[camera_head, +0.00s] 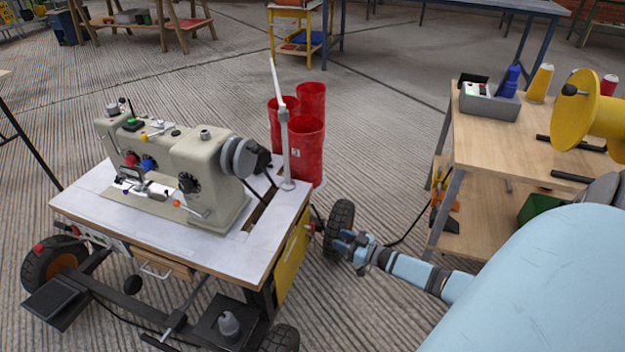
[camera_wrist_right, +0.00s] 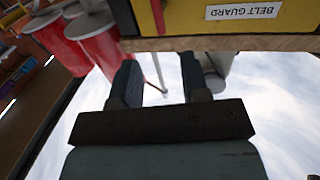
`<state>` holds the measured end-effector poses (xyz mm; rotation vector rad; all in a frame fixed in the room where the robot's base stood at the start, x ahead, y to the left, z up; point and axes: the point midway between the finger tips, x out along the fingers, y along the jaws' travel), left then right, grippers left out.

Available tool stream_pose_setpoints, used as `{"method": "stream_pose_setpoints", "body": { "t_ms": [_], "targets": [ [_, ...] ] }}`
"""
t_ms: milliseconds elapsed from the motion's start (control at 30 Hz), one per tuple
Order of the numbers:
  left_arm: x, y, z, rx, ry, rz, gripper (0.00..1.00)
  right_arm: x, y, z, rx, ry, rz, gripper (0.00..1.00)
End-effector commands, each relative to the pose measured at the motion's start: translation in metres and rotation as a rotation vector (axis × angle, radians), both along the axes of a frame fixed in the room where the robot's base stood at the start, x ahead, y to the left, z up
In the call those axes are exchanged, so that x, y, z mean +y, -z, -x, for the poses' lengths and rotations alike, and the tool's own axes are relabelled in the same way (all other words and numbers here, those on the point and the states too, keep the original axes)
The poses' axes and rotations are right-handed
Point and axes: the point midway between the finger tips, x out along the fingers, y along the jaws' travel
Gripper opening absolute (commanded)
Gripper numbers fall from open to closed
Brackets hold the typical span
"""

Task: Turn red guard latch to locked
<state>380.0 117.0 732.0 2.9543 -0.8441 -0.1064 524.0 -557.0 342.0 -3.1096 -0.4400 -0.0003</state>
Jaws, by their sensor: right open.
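The red guard latch (camera_head: 307,227) is a small red piece at the upper right edge of the yellow belt guard (camera_head: 291,256), on the end of the sewing machine table. In the right wrist view the latch (camera_wrist_right: 158,16) is a red bar at the top, against the yellow guard with its "BELT GUARD" label (camera_wrist_right: 243,11). My right gripper (camera_head: 341,241) is open and empty, just right of the guard and apart from the latch. Its two fingers (camera_wrist_right: 160,82) show apart in the wrist view, below the wooden table edge. My left gripper is out of view.
The sewing machine (camera_head: 185,170) stands on the white-topped table (camera_head: 90,205), which has wheels. Red bins (camera_head: 305,145) stand behind it. A black wheel (camera_head: 340,222) is close to my right gripper. A wooden workbench (camera_head: 500,140) stands at right. Open floor lies between.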

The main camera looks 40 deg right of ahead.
Motion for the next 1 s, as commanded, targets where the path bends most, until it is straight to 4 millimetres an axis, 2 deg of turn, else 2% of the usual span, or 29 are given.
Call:
{"method": "stream_pose_setpoints", "body": {
  "t_ms": [100, 300, 500, 700, 967, 1000],
  "targets": [
    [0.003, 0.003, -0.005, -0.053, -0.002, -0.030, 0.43, 0.008, 0.003, -0.027, -0.004, -0.001, 0.001, 0.42],
    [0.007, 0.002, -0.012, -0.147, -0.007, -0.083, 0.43, 0.020, 0.003, -0.068, -0.004, -0.001, 0.001, 0.42],
    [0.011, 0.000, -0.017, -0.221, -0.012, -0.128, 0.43, 0.029, 0.003, -0.096, -0.001, -0.001, 0.001, 0.42],
    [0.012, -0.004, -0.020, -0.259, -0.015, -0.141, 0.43, 0.032, 0.001, -0.108, 0.000, -0.001, 0.001, 0.42],
    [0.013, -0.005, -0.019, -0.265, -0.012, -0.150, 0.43, 0.032, 0.000, -0.109, 0.000, -0.001, 0.001, 0.42],
    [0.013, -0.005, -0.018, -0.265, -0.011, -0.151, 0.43, 0.032, 0.000, -0.109, 0.000, -0.001, 0.001, 0.35]
  ]
}}
